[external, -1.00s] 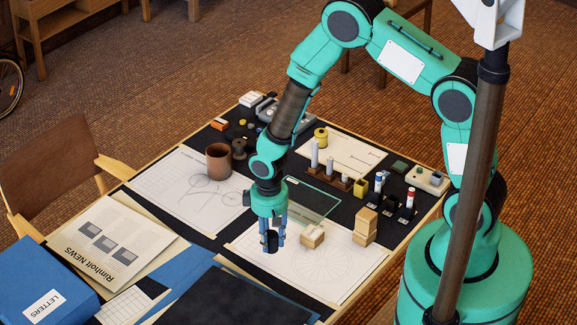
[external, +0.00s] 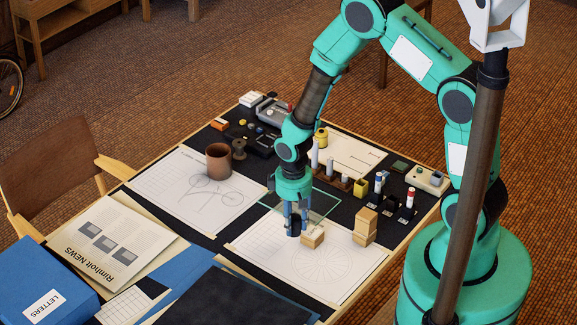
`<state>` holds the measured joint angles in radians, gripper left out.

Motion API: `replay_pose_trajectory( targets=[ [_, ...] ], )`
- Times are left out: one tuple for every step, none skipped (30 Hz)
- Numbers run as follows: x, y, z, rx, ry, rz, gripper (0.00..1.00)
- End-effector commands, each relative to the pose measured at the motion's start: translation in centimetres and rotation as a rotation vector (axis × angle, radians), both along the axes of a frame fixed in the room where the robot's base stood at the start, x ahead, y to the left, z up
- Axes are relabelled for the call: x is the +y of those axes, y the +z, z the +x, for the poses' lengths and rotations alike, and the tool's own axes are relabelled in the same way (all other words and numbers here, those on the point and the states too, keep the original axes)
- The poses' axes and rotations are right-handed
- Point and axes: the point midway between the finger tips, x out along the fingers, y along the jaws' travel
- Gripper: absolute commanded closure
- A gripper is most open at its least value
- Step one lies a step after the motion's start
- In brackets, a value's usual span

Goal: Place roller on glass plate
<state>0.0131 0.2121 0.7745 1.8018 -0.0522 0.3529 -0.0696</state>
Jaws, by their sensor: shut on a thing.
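My gripper (external: 295,222) points down over the right half of the desk and is shut on a small dark roller (external: 294,230), mostly hidden between the fingers. The glass plate (external: 325,207) is a clear sheet with pale green edges near the middle of the desk. My gripper covers part of it. The roller shows just in front of the plate's near edge in the picture. I cannot tell its height or whether it touches anything.
A wooden block (external: 313,238) is close to the right of my gripper, with stacked blocks (external: 365,227) further right. A rack of pale cylinders (external: 330,172) stands behind the plate. A brown cup (external: 219,161) is at left. The drawing sheet (external: 322,272) in front is mostly clear.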

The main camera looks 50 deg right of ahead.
Motion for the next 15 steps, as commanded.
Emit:
replay_pose_trajectory(
  targets=[
    [-1.2, 0.0, -0.2, -0.001, -0.001, 0.0, 0.96],
    [-1.8, 0.0, -0.4, -0.001, 0.001, 0.0, 0.96],
    [-2.5, 0.0, -0.6, 0.0, 0.005, 0.0, 0.96],
    [-3.1, 0.0, -0.8, 0.0, 0.007, 0.0, 0.96],
    [-3.7, 0.1, -0.9, 0.0, 0.009, 0.0, 0.96],
    [-4.5, 0.1, -1.2, 0.0, 0.013, 0.0, 0.96],
    [-5.0, 0.1, -1.3, 0.0, 0.015, 0.0, 0.96],
    [-5.6, 0.1, -1.5, -0.001, 0.017, -0.001, 0.96],
    [-6.4, 0.2, -1.7, -0.001, 0.02, -0.001, 0.96],
    [-6.9, 0.2, -2.0, -0.001, 0.022, -0.001, 0.96],
    [-7.4, 0.2, -2.2, -0.001, 0.025, -0.001, 0.96],
    [-8.2, 0.2, -2.5, 0.0, 0.027, -0.001, 0.96],
    [-8.7, 0.2, -2.7, 0.0, 0.031, -0.001, 0.96],
    [-9.1, 0.2, -2.9, 0.0, 0.032, -0.001, 0.96],
    [-9.8, 0.3, -3.2, 0.001, 0.036, -0.001, 0.96]
  ],
)
